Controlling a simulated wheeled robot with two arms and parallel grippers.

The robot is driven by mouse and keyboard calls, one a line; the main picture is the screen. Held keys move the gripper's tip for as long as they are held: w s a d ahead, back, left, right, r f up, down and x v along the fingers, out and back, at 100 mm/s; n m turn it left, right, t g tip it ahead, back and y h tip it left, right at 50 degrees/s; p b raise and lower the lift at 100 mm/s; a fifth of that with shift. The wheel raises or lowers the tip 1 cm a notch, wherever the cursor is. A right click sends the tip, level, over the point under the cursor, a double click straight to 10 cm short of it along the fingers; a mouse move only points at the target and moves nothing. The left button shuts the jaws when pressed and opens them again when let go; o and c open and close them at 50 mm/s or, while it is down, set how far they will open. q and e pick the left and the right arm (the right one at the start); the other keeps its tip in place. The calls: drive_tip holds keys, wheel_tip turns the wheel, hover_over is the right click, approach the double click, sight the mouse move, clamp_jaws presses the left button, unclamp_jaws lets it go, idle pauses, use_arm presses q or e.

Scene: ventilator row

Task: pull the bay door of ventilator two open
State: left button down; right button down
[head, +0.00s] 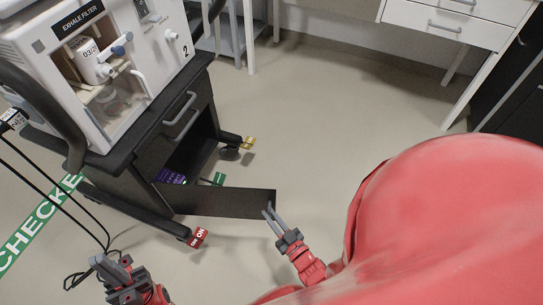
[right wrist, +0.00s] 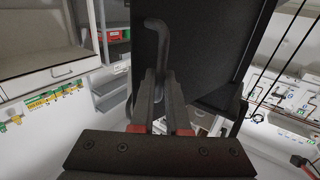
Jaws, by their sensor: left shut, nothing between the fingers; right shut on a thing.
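Ventilator two (head: 150,70), marked with a 2, stands on a dark cart (head: 150,150) at the left of the head view. The bay door (head: 215,201), a dark panel low on the cart, stands swung out to the right, and the bay behind it is partly visible. My right gripper (head: 268,210) is at the door's free end. In the right wrist view its fingers (right wrist: 160,95) are shut on the door's bent dark handle (right wrist: 156,35), against the dark panel (right wrist: 205,40). My left gripper (head: 108,268) is shut and empty at the lower left, apart from the cart.
A purple item (head: 171,176) shows inside the bay. The closed drawer (head: 178,115) is above it. Red (head: 198,237) and yellow (head: 249,142) tags mark the casters. Black cables (head: 60,200) hang at left. Open floor (head: 320,110) lies right of the cart.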

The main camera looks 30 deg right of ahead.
drive_tip(key=shift+w+a+r, duration=0.1)
drive_tip(key=shift+a+r, duration=0.05)
drive_tip(key=shift+r, duration=0.05)
drive_tip(key=c, duration=0.9)
unclamp_jaws()
drive_tip(key=shift+f, duration=0.1)
